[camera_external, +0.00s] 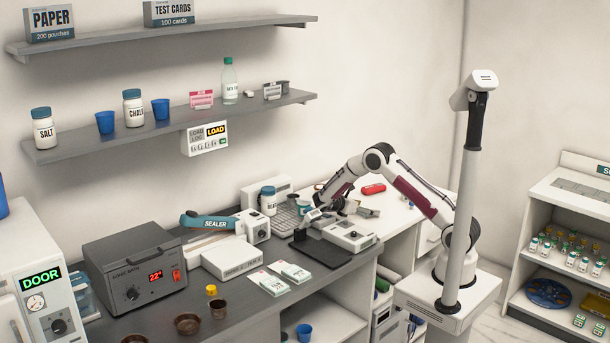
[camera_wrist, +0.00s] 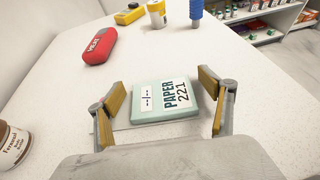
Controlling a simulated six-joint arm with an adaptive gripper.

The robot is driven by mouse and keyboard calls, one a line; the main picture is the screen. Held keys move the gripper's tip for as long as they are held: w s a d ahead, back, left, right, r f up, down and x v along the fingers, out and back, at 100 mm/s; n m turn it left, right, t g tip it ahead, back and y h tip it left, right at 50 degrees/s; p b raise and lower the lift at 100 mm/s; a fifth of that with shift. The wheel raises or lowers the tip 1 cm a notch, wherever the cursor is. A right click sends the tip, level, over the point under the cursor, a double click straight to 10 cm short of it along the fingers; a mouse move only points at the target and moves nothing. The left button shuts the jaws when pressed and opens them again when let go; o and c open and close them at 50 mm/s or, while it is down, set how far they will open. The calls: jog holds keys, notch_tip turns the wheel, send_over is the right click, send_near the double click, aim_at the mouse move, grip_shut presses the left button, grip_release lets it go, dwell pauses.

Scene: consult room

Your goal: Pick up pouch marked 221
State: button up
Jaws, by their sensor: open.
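The pouch marked PAPER 221 (camera_wrist: 163,103) is a pale green, flat, squarish packet with a white label. It lies on the white table, seen in the wrist view. My gripper (camera_wrist: 163,84) is open, with one yellow-padded finger to the left of the pouch and one to the right. There are visible gaps between the fingers and the pouch, and nothing is held. How high the fingertips are above the table is hard to tell. In the external view my gripper is small near the white table, and I cannot make out the pouch clearly there.
A red case marked HEAT (camera_wrist: 99,46) lies beyond the pouch to the left. A yellow item (camera_wrist: 129,16), a white-and-yellow can (camera_wrist: 156,13) and a blue bottle (camera_wrist: 195,9) stand farther back. A brown jar (camera_wrist: 10,146) is at the left edge. The table right of the pouch is clear.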

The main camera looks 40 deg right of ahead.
jog(key=c, duration=1.1)
jog(key=shift+r, duration=5.05)
